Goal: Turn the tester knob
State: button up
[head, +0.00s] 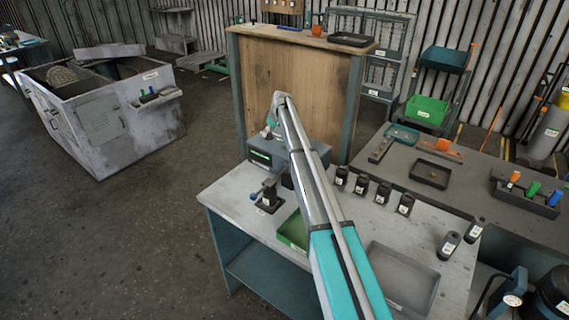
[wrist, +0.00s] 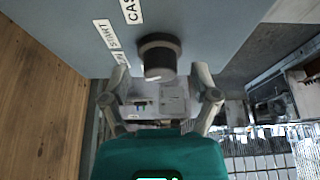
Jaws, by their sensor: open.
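The tester (head: 262,157) is a grey-blue box with a small green display, at the back left of the grey workbench. In the wrist view its grey face (wrist: 215,30) fills the top and carries white labels, one reading START. The dark round knob (wrist: 158,52) stands out from this face. My gripper (wrist: 160,76) is open, with one finger to each side of the knob and a gap on both sides. I cannot tell how deep the knob sits between the fingers. In the head view my gripper (head: 270,131) is small, at the tester, and my arm hides part of the bench.
The workbench (head: 228,196) holds a small press-like fixture (head: 267,196), a green tray (head: 292,232), several black containers (head: 383,190) and a grey tray (head: 400,278). A tall wooden panel (head: 300,85) stands close behind the tester. Open floor lies to the left.

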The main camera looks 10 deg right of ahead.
jog(key=shift+p+v, duration=6.15)
jog(key=shift+v, duration=0.85)
jog(key=s+a+f+m+b, duration=0.1)
jog(key=s+f+m+b, duration=0.1)
jog(key=s, duration=1.1)
jog(key=s+a+f+m+g+h+b, duration=0.1)
jog(key=s+f+b, duration=0.3)
jog(key=s, duration=1)
jog(key=shift+s+a+f+m+g, duration=0.2)
jog(key=shift+a+f+m+g, duration=0.1)
jog(key=shift+a+f+m, duration=0.35)
jog(key=shift+d+f, duration=0.1)
jog(key=s+f+m+h+b, duration=0.1)
jog(key=s+f+m+b, duration=0.1)
jog(key=s, duration=1.1)
jog(key=s+f+m+g+h+b, duration=0.1)
jog(key=s+f+m+b, duration=0.1)
jog(key=s, duration=1.2)
jog(key=shift+f+g+b, duration=0.3)
jog(key=shift+f+b, duration=0.6)
jog(key=shift+b, duration=0.1)
